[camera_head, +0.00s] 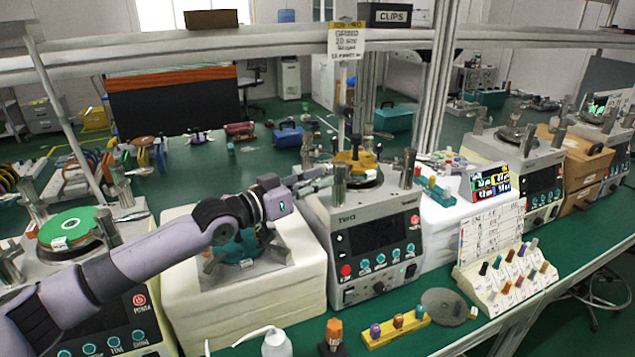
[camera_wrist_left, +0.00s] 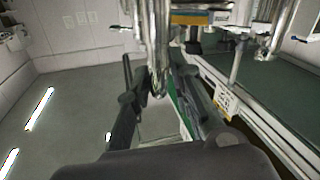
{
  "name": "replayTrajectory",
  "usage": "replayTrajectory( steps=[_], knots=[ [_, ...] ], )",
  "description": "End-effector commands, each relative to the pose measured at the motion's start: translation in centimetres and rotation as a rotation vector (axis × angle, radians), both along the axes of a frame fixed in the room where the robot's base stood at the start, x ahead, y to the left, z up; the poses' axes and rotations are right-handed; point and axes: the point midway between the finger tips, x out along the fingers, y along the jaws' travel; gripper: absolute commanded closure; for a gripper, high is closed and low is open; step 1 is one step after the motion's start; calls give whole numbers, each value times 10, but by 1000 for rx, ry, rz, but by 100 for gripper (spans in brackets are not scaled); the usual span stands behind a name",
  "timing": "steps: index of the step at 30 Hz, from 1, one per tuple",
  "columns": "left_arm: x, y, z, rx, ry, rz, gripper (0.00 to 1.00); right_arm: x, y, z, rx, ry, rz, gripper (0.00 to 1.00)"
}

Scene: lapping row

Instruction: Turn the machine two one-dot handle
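Machine two (camera_head: 372,235) is the grey unit marked "TWO" at the middle of the bench, with chrome posts and a yellow-topped fitting (camera_head: 352,163) on top. A silver lever (camera_head: 312,182) reaches out from its left side. The dots on its handles are too small to make out. My right gripper is out of view.
Another machine (camera_head: 75,228) with a green disc is at far left. A rack of colored knobs (camera_head: 510,280) stands right; a yellow knob strip (camera_head: 395,332) lies in front.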

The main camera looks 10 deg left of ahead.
Motion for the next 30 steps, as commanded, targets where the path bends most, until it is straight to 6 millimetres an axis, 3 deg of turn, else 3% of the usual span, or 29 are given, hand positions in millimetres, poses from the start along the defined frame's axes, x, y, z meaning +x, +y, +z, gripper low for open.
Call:
replayTrajectory(
  steps=[5, 17, 30],
  knots=[
    [0, -1, 0, -1, -1, -2, 66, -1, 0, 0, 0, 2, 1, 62],
    [-7, 4, 0, -1, -1, -1, 66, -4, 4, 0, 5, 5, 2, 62],
    [-74, 56, 0, 4, 0, 0, 66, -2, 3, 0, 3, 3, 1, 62]
  ],
)
